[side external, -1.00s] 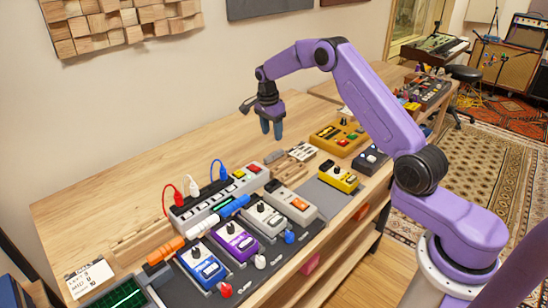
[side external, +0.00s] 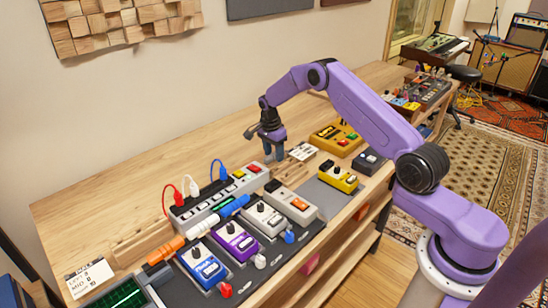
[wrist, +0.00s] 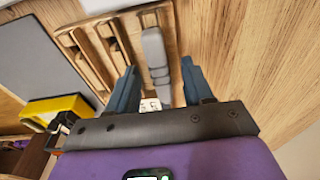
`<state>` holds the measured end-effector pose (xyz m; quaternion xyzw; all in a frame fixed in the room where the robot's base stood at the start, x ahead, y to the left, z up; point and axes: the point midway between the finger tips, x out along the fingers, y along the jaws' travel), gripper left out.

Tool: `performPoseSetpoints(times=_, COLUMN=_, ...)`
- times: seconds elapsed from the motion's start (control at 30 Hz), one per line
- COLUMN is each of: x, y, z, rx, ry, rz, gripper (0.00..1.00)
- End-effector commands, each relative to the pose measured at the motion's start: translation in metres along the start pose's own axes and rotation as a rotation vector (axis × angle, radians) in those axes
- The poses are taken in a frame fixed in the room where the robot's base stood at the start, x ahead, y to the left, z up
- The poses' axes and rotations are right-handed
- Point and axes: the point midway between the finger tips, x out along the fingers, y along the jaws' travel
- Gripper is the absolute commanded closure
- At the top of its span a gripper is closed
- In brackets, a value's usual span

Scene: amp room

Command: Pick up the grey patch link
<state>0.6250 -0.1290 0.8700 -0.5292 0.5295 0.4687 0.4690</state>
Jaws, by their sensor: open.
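The grey patch link (wrist: 155,60) shows in the wrist view as a slim grey bar with ridged bands near one end. It lies at the edge of a slotted wooden holder (wrist: 88,48), lengthwise between the fingers. My gripper (wrist: 159,70) is open, with one blue finger on each side of the link and a visible gap to both. I cannot tell how far above the link the tips are. In the side view my gripper (side external: 273,157) is low over the bench beside the holder, and it hides the link there.
A row of pedals, including a purple one (side external: 236,240), and a grey power strip (side external: 212,202) with upright plugs stand to the left. Orange (side external: 165,251), white (side external: 198,230) and blue (side external: 232,207) links lie along the pedals. A yellow pedal (side external: 338,178) stands right. Bare wood lies behind.

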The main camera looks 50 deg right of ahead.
Motion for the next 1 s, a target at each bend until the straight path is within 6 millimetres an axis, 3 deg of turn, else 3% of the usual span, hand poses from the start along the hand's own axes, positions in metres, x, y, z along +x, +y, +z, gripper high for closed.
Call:
performPoseSetpoints(times=0.5, x=0.0028, y=0.0, z=0.0006, rx=0.0, ry=0.0, rz=0.0, gripper=0.49)
performPoseSetpoints(times=0.57, x=0.0026, y=-0.0001, z=0.0006, rx=-0.001, ry=0.0, rz=0.0, gripper=0.65)
performPoseSetpoints(times=0.67, x=0.0025, y=-0.0001, z=0.0005, rx=0.0, ry=0.0, rz=0.0, gripper=0.98)
performPoseSetpoints(times=1.0, x=0.0025, y=0.0001, z=0.0005, rx=0.0, ry=0.0, rz=0.0, gripper=1.0)
